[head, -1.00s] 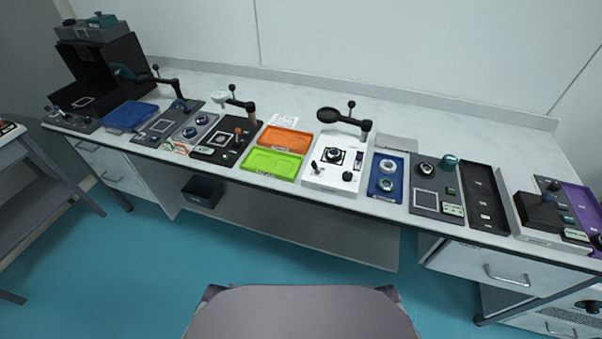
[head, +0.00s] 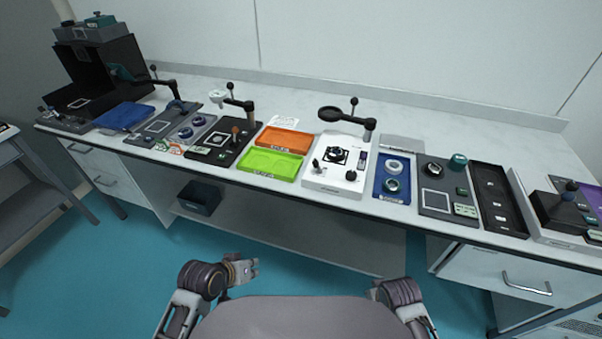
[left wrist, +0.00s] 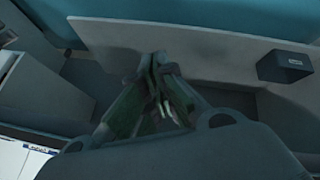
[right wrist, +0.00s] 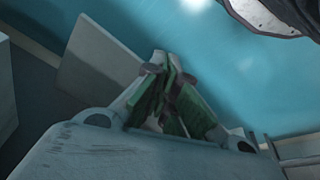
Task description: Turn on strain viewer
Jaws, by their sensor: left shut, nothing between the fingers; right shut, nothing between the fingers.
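Several instrument stations stand on the bench, and I cannot read which label marks the strain viewer. One dark station with a square pale window (head: 158,126) carries a black arm at the left. A black station (head: 226,141) with a white-headed arm stands right of it. A white station (head: 335,181) with a round black-headed arm is at the centre. A dark panel (head: 435,198) has a pale square and knobs. My left gripper (head: 256,267) is shut and empty, low in front of the bench. My right gripper (right wrist: 165,62) is shut and empty; the head view hides it.
A green tray (head: 270,165), an orange tray (head: 286,140), a blue tray (head: 378,189) and a long black tray (head: 500,200) lie among the stations. A black hooded box (head: 105,70) stands at the far left. A dark bin (head: 199,197) sits under the bench. The floor in front is clear.

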